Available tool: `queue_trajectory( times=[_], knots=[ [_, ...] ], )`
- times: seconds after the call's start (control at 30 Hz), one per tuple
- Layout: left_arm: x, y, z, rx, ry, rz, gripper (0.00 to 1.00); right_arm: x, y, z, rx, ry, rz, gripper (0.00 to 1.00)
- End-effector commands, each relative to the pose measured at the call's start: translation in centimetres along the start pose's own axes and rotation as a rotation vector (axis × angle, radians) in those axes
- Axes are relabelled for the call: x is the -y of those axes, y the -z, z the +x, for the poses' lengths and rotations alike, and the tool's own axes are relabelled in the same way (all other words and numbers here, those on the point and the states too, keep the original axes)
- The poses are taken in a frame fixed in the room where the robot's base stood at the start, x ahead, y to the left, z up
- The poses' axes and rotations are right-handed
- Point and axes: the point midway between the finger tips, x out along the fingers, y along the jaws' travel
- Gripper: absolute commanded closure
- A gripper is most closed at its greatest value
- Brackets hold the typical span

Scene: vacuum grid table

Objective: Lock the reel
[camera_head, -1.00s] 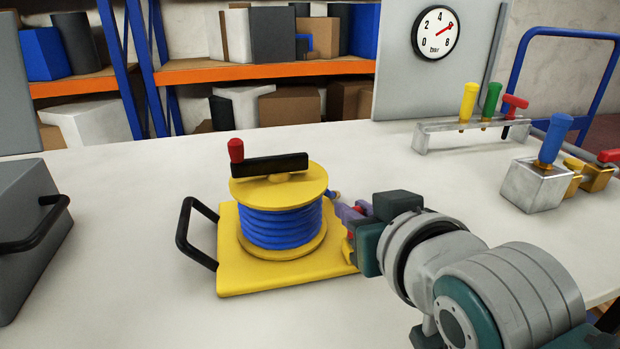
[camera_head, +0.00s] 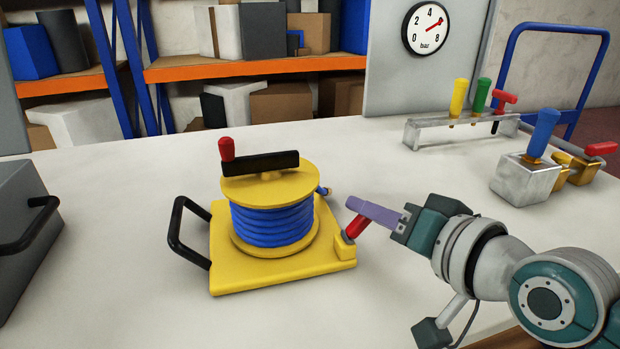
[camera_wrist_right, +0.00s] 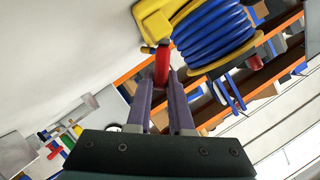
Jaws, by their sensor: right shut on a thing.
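The reel (camera_head: 270,222) is a yellow drum wound with blue hose on a yellow base (camera_head: 270,272), with a black crank (camera_head: 260,163) and red knob on top. A small red lever (camera_head: 355,227) sits on the base's right corner and leans up to the right. My right gripper (camera_head: 360,209) comes from the right with purple fingers shut on the lever's upper part. The right wrist view shows the red lever (camera_wrist_right: 162,66) between the two fingertips (camera_wrist_right: 163,78), with the reel's blue hose (camera_wrist_right: 212,35) beyond. My left gripper is in neither view.
A grey case (camera_head: 25,225) with a black handle stands at the left. A rack (camera_head: 460,132) of coloured handles and a metal block with a blue handle (camera_head: 543,132) stand at the back right. The white table is clear between reel and rack.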

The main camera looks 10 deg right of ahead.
Motion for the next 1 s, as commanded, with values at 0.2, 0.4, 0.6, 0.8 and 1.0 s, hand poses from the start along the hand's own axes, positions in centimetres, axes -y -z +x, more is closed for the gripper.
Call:
queue_trajectory(
  times=[0.2, 0.4, 0.6, 0.8, 1.0],
  knots=[
    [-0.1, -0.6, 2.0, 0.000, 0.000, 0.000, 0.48, -0.9, -0.3, 0.1, 0.000, 0.047, 0.111, 1.00],
    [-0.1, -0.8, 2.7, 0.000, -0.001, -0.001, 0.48, -1.1, -0.2, 0.1, 0.000, 0.073, 0.173, 1.00],
    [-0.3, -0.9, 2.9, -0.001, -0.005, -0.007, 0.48, -1.1, -0.2, 0.1, 0.001, 0.082, 0.198, 1.00],
    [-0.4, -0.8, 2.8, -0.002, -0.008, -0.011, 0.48, -1.1, -0.2, 0.1, 0.002, 0.082, 0.201, 1.00],
    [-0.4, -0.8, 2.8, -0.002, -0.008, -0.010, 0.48, -1.1, -0.2, 0.1, 0.002, 0.081, 0.201, 0.76]
  ],
)
